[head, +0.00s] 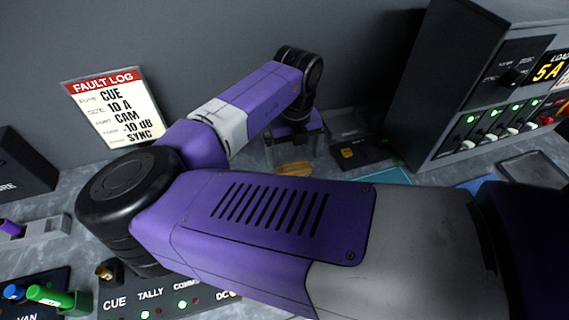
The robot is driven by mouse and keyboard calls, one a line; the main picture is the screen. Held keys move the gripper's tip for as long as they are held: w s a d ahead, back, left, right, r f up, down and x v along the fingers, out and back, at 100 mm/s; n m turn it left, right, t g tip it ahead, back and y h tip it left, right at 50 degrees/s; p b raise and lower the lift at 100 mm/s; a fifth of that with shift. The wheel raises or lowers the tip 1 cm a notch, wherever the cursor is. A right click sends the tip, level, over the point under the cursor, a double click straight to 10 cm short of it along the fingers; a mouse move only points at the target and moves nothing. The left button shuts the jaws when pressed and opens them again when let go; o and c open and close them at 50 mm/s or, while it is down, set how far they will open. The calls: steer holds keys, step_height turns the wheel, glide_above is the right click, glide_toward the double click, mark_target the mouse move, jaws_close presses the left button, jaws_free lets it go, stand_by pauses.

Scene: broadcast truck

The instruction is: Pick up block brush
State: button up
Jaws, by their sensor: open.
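A tan, wooden-looking oval piece (294,168), which looks like the block brush, lies on the grey worktop near the picture's middle. Its lower edge is close to my arm's near link, and bristles cannot be made out. My gripper (294,150) points down at the end of my purple arm, right by the tan piece. Its fingers stand apart, with nothing seen held between them. Whether the fingers reach around the piece or stay above it cannot be told.
A dark tray or box (362,150) with a yellow label sits right of my gripper. A tall switch rack (480,90) stands at right. A Fault Log card (115,108) leans on the back wall. A cue panel (150,298) lies in front, and my arm hides much of the worktop.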

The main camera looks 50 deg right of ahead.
mark_target(294, 163)
steer(key=f, duration=0.2)
steer(key=f+p, duration=0.1)
steer(key=f, duration=0.1)
steer(key=f+p, duration=0.1)
steer(key=f, duration=0.2)
steer(key=shift+w+d+f, duration=0.1)
steer(key=shift+w+d, duration=0.05)
steer(key=shift+d, duration=0.25)
steer(key=c, duration=1.3)
